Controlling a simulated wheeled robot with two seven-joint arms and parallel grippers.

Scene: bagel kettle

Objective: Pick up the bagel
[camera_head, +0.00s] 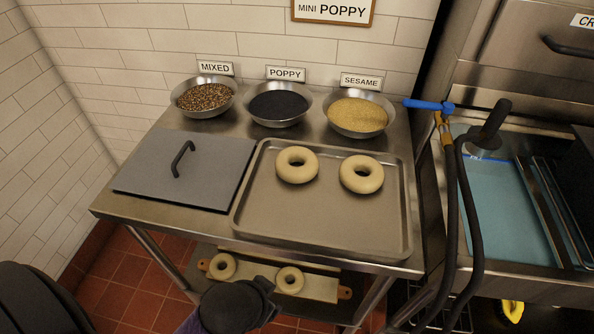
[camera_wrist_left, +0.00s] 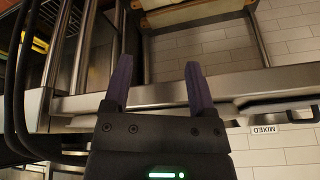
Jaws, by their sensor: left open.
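Two pale ring bagels, a left one (camera_head: 297,165) and a right one (camera_head: 361,174), lie side by side on the metal tray (camera_head: 325,225) on the steel table. Two more bagels, (camera_head: 222,266) and (camera_head: 290,280), sit on a long board (camera_head: 318,288) on the shelf below. My dark arm part covers some of the board's front in the head view. In the left wrist view my left gripper (camera_wrist_left: 158,75) is open, with nothing between its fingers. The board's edge (camera_wrist_left: 195,12) shows beyond the fingertips, apart from them. No bagel is clear in that view.
Bowls of mixed (camera_head: 204,97), poppy (camera_head: 278,105) and sesame (camera_head: 358,113) toppings stand along the table's back. A grey lid (camera_head: 187,169) lies left of the tray. A sink (camera_head: 502,205) with black hoses (camera_head: 460,220) is at the right. Table legs and edge frame the shelf.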

